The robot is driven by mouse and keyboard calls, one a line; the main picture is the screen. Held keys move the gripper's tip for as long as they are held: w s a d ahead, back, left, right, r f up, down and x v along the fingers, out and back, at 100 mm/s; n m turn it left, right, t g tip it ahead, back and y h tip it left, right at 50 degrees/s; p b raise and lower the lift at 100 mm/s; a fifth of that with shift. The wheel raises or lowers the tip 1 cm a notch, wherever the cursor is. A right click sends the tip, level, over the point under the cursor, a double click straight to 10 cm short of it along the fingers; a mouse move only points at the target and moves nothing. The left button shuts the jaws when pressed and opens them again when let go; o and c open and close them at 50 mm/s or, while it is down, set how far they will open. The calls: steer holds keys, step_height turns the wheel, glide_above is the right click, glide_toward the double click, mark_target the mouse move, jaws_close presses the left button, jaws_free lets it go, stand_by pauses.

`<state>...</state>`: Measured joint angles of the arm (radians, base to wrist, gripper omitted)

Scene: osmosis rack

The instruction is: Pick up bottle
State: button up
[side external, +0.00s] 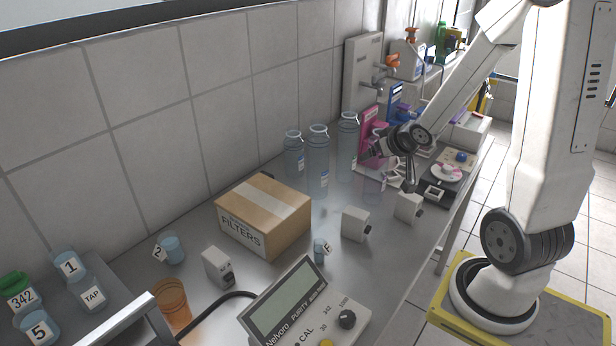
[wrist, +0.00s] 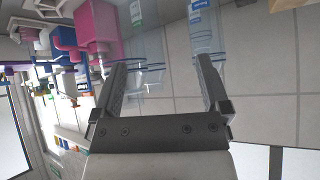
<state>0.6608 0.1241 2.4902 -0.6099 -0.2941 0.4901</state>
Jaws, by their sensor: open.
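Three clear bluish bottles stand upright in the side external view: a left bottle (side external: 293,156), a middle bottle (side external: 318,170) and a right bottle (side external: 348,145). My gripper (side external: 377,151) is to the right of the right bottle, pointing towards the wall. In the wrist view my gripper (wrist: 162,66) is open, with nothing clearly held between its fingers. One clear bottle (wrist: 148,48) shows beyond the left finger and between the fingers. Another clear bottle (wrist: 205,40) shows behind the right finger. Their transparent outlines are faint, and contact cannot be told.
A cardboard box (side external: 264,216) sits left of the bottles. A pink device (side external: 371,133) is close behind my gripper, also seen in the wrist view (wrist: 97,30). White blocks (side external: 355,223) and a meter (side external: 303,305) stand towards the front. The tiled wall is behind.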

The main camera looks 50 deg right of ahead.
mark_target(376, 129)
steer(key=s+d+r+n+t+y, duration=0.1)
steer(key=s+d+r+n+t, duration=0.1)
steer(key=d+r+n+t, duration=0.1)
steer(key=shift+d+r+t, duration=0.8)
steer(key=shift+d+t, duration=0.5)
steer(key=shift+d, duration=0.45)
steer(key=shift+x, duration=1.35)
steer(key=shift+x, duration=2.6)
steer(key=shift+f, duration=0.1)
jaws_close()
